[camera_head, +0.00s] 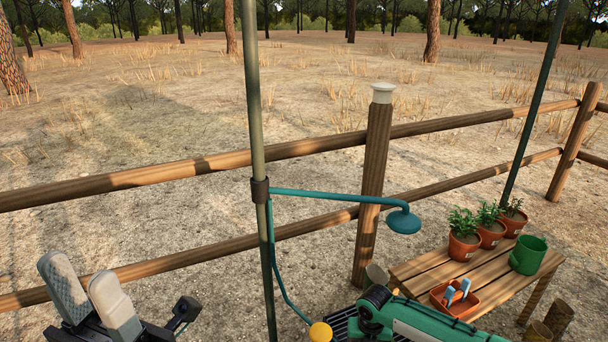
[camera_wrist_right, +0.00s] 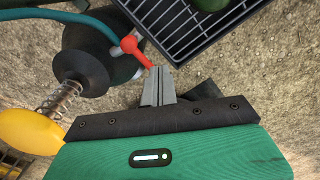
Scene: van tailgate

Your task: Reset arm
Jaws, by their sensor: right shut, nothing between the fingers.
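My left gripper (camera_head: 77,268) is at the bottom left in the head view. Its two grey padded fingers stand apart with a gap between them, and nothing shows in the gap. My right gripper (camera_wrist_right: 158,72) shows in the right wrist view with its grey fingers together and empty. Its tips are close to the end of a red lever (camera_wrist_right: 136,50); I cannot tell whether they touch. In the head view my green right arm is at the bottom, right of centre, and its gripper is not clearly visible.
A dark pole (camera_head: 257,120) carries a teal shower arm and head (camera_head: 403,221). A black grate (camera_wrist_right: 205,42) lies beside the lever. A wooden fence (camera_head: 170,173) crosses behind.

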